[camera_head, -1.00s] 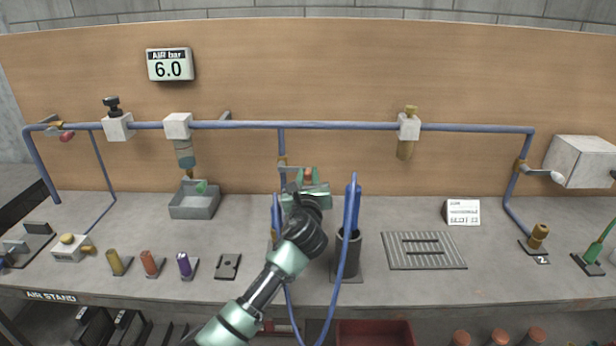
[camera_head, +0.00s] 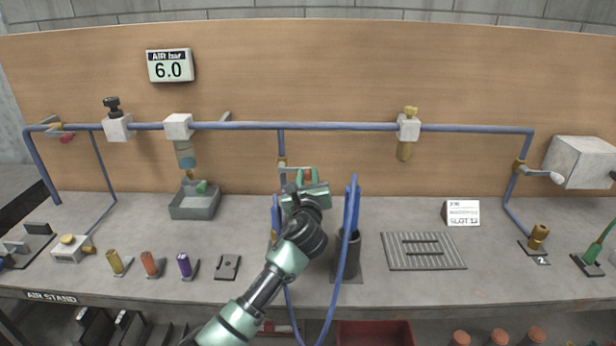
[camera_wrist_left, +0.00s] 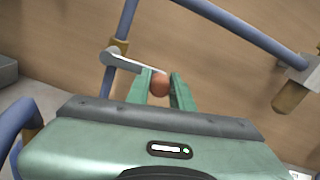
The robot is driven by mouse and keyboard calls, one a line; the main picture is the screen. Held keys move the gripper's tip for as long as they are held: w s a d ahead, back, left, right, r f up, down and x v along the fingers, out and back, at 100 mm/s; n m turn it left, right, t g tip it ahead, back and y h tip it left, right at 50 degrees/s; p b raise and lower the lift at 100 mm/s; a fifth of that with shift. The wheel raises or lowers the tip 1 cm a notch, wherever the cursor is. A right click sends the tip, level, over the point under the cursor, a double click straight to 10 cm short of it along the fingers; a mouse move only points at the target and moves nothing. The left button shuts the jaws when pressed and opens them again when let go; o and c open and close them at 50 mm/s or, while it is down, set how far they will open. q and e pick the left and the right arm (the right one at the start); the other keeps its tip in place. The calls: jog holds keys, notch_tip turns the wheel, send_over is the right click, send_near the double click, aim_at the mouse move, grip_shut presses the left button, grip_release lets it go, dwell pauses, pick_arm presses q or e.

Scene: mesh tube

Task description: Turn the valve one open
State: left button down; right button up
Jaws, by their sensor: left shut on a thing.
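The middle valve has a brass body (camera_head: 282,161) on a short blue pipe that drops from the long horizontal pipe. In the left wrist view its grey lever (camera_wrist_left: 136,64) stands out crosswise to that pipe and ends in a red-brown knob (camera_wrist_left: 160,85). My left gripper (camera_head: 307,176) has its green fingers around this knob and is shut on it. The fingers (camera_wrist_left: 160,90) hide part of the knob. No label in view tells which valve is number one. My right gripper is not in view.
A gauge (camera_head: 170,65) reads 6.0 bar. Blue hoses (camera_head: 350,225) and a dark cylinder (camera_head: 353,258) stand just right of my left arm. A grey tray (camera_head: 195,202) lies to the left, a slotted plate (camera_head: 424,251) to the right. Another levered valve (camera_head: 519,165) is at the far right.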

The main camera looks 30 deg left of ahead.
aim_at(305, 174)
pick_arm(q)
notch_tip(305, 174, up, 2)
jog(key=n+p, duration=0.2)
jog(key=shift+s+a+n, duration=0.1)
jog(key=shift+n, duration=0.2)
jog(key=shift+s+a+r+n+p, duration=0.1)
jog(key=shift+a+r+n+p, duration=0.1)
jog(key=shift+r+n+p, duration=0.55)
jog(key=s+a+r+n+p, duration=0.3)
jog(key=a+n, duration=0.3)
jog(key=n, duration=0.7)
jog(key=shift+s+r, duration=0.25)
jog(key=shift+s, duration=0.05)
jog(key=shift+n, duration=0.35)
jog(key=c, duration=1.2)
grip_release()
jog(key=shift+s, duration=0.1)
jog(key=shift+c, duration=0.2)
